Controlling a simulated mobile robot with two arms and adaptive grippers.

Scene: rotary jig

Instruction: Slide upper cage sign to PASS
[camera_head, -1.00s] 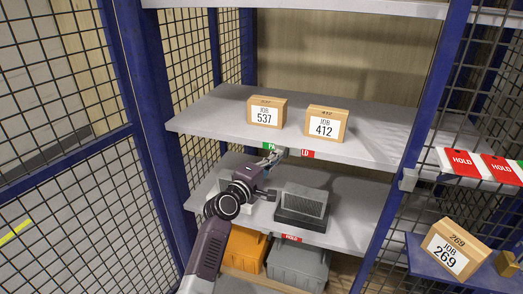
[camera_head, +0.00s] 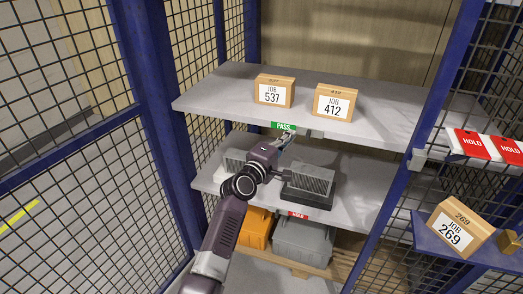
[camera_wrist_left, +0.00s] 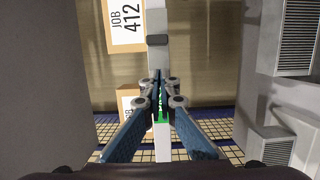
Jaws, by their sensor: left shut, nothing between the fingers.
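The upper cage sign (camera_head: 284,126) sits on the front edge of the upper shelf (camera_head: 230,105) and shows a green PASS face, with no red beside it. Part of its green also shows between the fingers in the left wrist view (camera_wrist_left: 161,116). My left gripper (camera_head: 291,136) is shut and empty, just below and right of the PASS face; in the left wrist view its fingertips (camera_wrist_left: 160,76) meet over the pale shelf edge. I cannot tell whether they touch the sign. A small dark tab (camera_wrist_left: 157,40) lies on that edge beyond the fingertips. My right gripper is out of view.
Boxes JOB 537 (camera_head: 274,91) and JOB 412 (camera_head: 334,102) stand on the upper shelf. A dark-based grey unit (camera_head: 310,181) sits on the lower shelf, which has a red HOLD sign (camera_head: 298,214). Blue posts and mesh flank both sides.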

